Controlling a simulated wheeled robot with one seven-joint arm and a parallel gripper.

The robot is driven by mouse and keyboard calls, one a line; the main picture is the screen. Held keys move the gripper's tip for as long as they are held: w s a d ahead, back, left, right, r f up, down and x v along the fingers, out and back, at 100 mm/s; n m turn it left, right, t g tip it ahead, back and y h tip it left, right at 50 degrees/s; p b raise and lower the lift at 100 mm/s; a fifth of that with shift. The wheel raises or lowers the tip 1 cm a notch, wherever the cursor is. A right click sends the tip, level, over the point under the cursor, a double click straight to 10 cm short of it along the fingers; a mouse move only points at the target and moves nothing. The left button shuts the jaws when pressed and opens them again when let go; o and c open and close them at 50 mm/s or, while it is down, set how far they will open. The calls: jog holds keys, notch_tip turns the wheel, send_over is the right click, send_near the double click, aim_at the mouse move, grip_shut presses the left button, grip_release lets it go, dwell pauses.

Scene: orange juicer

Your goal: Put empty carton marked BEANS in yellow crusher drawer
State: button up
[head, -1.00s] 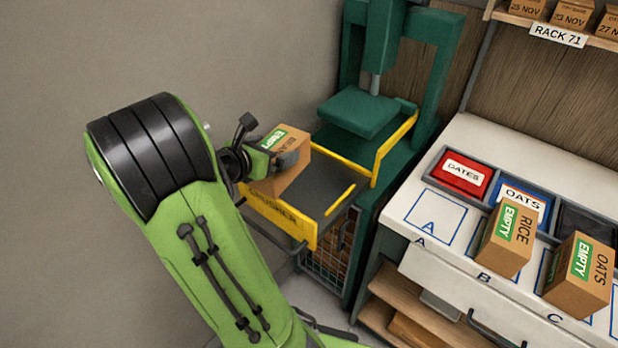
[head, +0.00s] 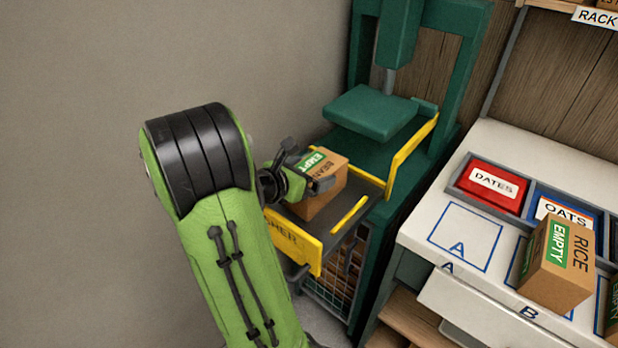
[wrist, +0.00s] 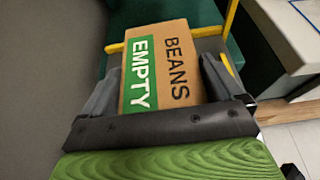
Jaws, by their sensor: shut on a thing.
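The brown carton marked BEANS, with a green EMPTY label (head: 328,180), is between the fingers of my gripper (head: 305,180). In the wrist view my gripper (wrist: 160,95) is shut on the carton (wrist: 165,68), one finger on each side. The yellow crusher drawer (head: 295,238) is pulled out from the green crusher (head: 372,110). The carton is over the drawer's dark floor, within its yellow edges. I cannot tell whether its base touches the floor. My gripper hides part of the carton and the drawer's left side.
At the right, a white counter (head: 415,228) has an outlined square A, a carton marked RICE (head: 556,262), and red DATES (head: 492,182) and blue OATS bins (head: 565,208). The crusher's green press plate (head: 370,112) is raised behind the drawer. A wire cage (head: 335,280) is below.

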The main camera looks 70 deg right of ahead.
jog(key=o, duration=1)
jog(key=shift+r, duration=0.2)
jog(key=p+v, duration=0.3)
jog(key=v, duration=0.9)
